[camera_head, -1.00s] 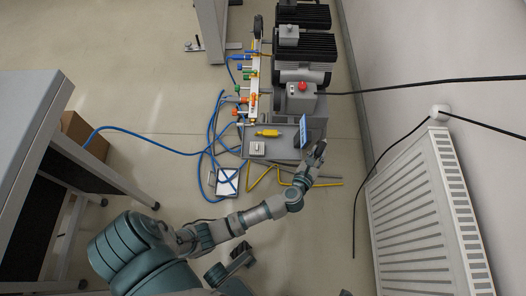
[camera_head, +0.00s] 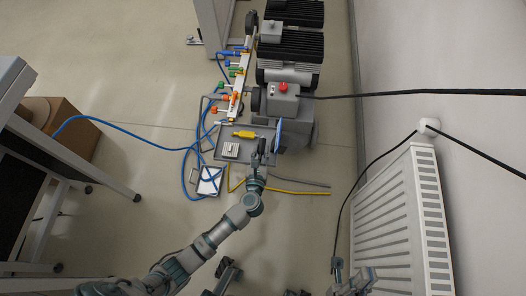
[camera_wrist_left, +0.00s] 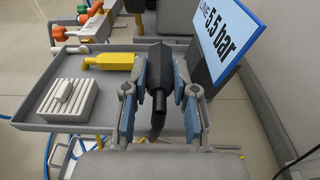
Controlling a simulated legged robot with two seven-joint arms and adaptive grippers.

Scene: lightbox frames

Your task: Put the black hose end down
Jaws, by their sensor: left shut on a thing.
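My left gripper (camera_head: 262,150) is shut on the black hose end (camera_wrist_left: 156,66). In the left wrist view, the blue pads of the gripper (camera_wrist_left: 159,82) press it from both sides, and a short dark hose hangs from it toward me. The gripper is over the right part of the grey tray (camera_wrist_left: 60,127), which also shows in the head view (camera_head: 206,144). I cannot tell whether the hose end touches the tray. My right gripper (camera_head: 350,275) is at the bottom edge in the head view; its jaws are too unclear to read.
A yellow fitting (camera_wrist_left: 110,62) and a grey slotted block (camera_wrist_left: 70,100) lie on the tray's left side. A sign reading "LINE 5.5 bar" (camera_wrist_left: 225,32) stands right of the gripper. Behind is a valve manifold (camera_head: 238,88); blue hoses (camera_head: 187,165) lie left, a radiator (camera_head: 400,220) right.

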